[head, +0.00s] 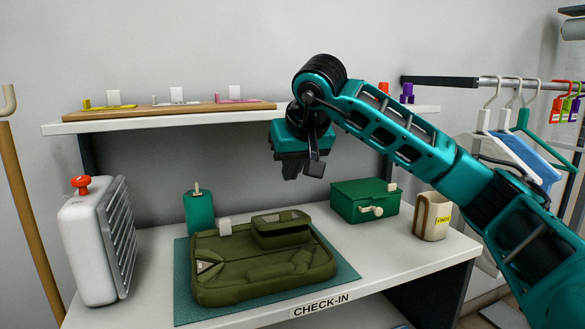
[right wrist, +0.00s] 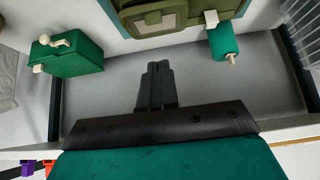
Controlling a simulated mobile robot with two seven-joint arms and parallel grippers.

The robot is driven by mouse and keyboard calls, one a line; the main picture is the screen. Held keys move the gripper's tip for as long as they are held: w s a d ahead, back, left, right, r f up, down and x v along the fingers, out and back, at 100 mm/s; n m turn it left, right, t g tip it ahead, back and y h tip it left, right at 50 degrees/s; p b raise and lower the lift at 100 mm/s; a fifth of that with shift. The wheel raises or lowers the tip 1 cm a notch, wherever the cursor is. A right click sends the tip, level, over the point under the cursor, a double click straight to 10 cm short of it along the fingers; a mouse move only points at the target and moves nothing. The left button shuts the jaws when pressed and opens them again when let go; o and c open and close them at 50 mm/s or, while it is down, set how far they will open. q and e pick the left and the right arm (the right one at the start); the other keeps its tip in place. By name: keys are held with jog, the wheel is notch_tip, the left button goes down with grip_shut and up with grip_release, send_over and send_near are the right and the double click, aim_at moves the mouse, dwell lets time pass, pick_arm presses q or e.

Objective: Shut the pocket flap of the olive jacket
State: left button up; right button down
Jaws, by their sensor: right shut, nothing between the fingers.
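The olive jacket (head: 262,272) lies folded on a teal mat (head: 340,277) on the counter. Its raised pocket (head: 283,232) is at the jacket's back right, and it also shows at the top of the right wrist view (right wrist: 158,20). A pale tab (head: 224,227) sits at the jacket's back edge, left of the pocket; the right wrist view shows it too (right wrist: 211,18). I cannot tell clearly how the flap lies. My right gripper (head: 303,172) is shut and empty, above and behind the jacket, pointing down; its fingers touch each other in the right wrist view (right wrist: 157,85).
A green box (head: 365,201) with a pale handle and a mug (head: 432,216) stand right of the jacket. A green cylinder (head: 199,212) stands behind it, and a white heater-like unit (head: 97,241) at left. A shelf (head: 150,121) runs behind my right gripper.

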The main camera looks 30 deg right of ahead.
send_over(285, 222)
notch_tip(285, 222, down, 5)
pick_arm(q)
jog(key=shift+w+d+b, duration=0.4)
jog(key=shift+d+b, duration=0.05)
jog(key=shift+b, duration=0.2)
pick_arm(e)
jog(key=f, duration=0.2)
jog(key=s+f, duration=0.1)
jog(key=f, duration=0.1)
jog(key=shift+a, duration=0.2)
jog(key=shift+s+a+f, duration=0.1)
jog(key=shift+s+f, duration=0.15)
jog(key=shift+f, duration=0.25)
jog(key=shift+s+f, duration=0.2)
jog(key=shift+f, duration=0.3)
pick_arm(q)
jog(key=shift+a, duration=0.15)
jog(key=shift+s, duration=0.15)
jog(key=shift+s, duration=0.1)
pick_arm(e)
jog(key=shift+r, duration=0.1)
